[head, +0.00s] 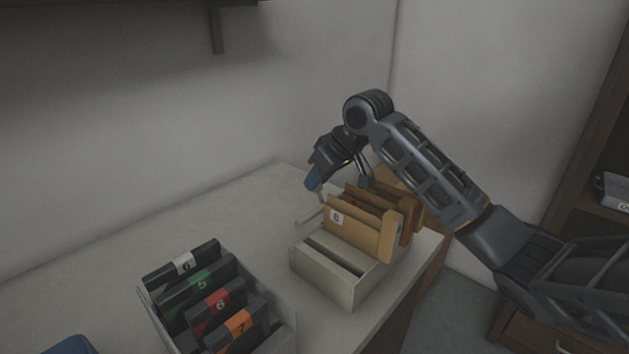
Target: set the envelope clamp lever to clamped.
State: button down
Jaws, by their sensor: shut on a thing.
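A pale open box (337,282) stands near the table's right edge with several brown envelopes (364,236) upright in it. The front envelope has a white label reading 6. A thin pale bar (308,219) shows at the box's back left; I cannot tell whether it is part of the clamp lever. I cannot tell whether this piece is the lever's handle. The arm and envelopes hide much of the box's back, and the lever's setting is unclear.
A grey bin (281,303) at the front left holds several black folders with coloured numbered labels. A blue object (68,346) is cut off at the bottom left. The table (100,240) is clear at the back left. Wooden shelving (570,200) stands at right.

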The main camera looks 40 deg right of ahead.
jog(key=shift+s+r+t, duration=0.25)
jog(key=shift+s+t, duration=0.15)
jog(key=shift+s, duration=0.5)
jog(key=c, duration=0.8)
grip_release()
jog(key=v, duration=0.7)
jog(key=shift+s+r+b, duration=0.25)
jog(key=shift+r+b, duration=0.05)
